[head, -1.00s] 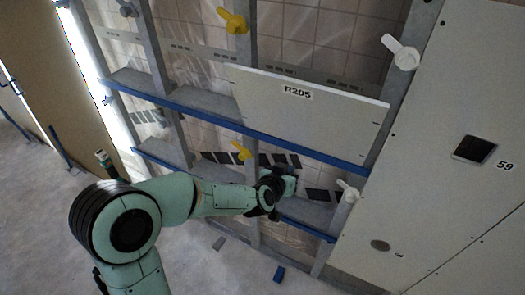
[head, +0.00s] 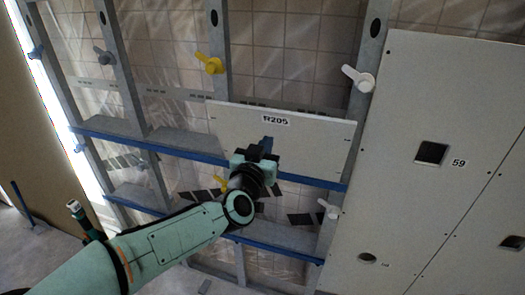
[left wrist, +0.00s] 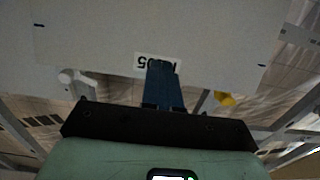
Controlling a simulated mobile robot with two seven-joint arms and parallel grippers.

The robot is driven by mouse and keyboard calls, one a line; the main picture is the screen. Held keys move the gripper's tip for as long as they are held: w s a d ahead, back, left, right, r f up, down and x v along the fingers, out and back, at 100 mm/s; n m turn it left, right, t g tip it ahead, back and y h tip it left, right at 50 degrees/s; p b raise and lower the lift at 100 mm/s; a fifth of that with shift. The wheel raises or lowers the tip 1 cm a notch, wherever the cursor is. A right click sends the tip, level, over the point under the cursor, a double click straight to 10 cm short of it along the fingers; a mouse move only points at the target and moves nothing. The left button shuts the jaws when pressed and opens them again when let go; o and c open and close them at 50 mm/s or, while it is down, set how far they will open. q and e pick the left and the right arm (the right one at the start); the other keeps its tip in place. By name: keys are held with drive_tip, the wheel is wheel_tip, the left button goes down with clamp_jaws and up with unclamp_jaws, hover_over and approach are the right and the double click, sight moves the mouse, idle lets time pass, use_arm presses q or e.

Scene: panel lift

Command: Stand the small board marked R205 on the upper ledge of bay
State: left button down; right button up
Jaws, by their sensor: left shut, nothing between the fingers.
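The small white board marked R205 (head: 318,142) stands on the blue-edged upper ledge (head: 180,152) of the bay, between two grey uprights. In the left wrist view the board (left wrist: 90,35) fills the upper part, its label upside down. My left gripper (head: 267,146) is shut and empty in front of the board, just below its label. Its dark blue fingers (left wrist: 161,70) overlap the label's lower part in the left wrist view. I cannot tell whether the fingertips touch the board. My right gripper is not in view.
A yellow catch (head: 209,64) and a white catch (head: 358,78) sit on the uprights above the board, turned aslant. A lower blue-edged ledge (head: 285,244) runs beneath, with another white catch (head: 328,208). A large panel marked 59 (head: 420,110) covers the right side.

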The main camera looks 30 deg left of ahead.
sight(276, 127)
use_arm(q)
drive_tip(key=shift+p+x, duration=0.35)
drive_tip(key=shift+x, duration=1.8)
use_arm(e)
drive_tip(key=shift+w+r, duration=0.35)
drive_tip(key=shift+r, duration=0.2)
use_arm(q)
drive_tip(key=shift+w, duration=0.2)
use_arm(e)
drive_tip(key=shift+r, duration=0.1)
use_arm(q)
drive_tip(key=shift+w+a, duration=0.2)
drive_tip(key=shift+w, duration=0.35)
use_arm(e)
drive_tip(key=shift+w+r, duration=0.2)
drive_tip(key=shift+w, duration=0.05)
use_arm(q)
drive_tip(key=shift+w+p, duration=0.2)
drive_tip(key=shift+p, duration=0.15)
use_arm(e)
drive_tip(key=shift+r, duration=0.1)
use_arm(q)
drive_tip(key=shift+p+x, duration=0.45)
drive_tip(key=shift+x, duration=0.95)
drive_tip(key=shift+p+x, duration=0.8)
drive_tip(key=shift+x, duration=1.45)
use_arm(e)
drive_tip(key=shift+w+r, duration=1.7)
use_arm(q)
drive_tip(key=shift+a, duration=0.1)
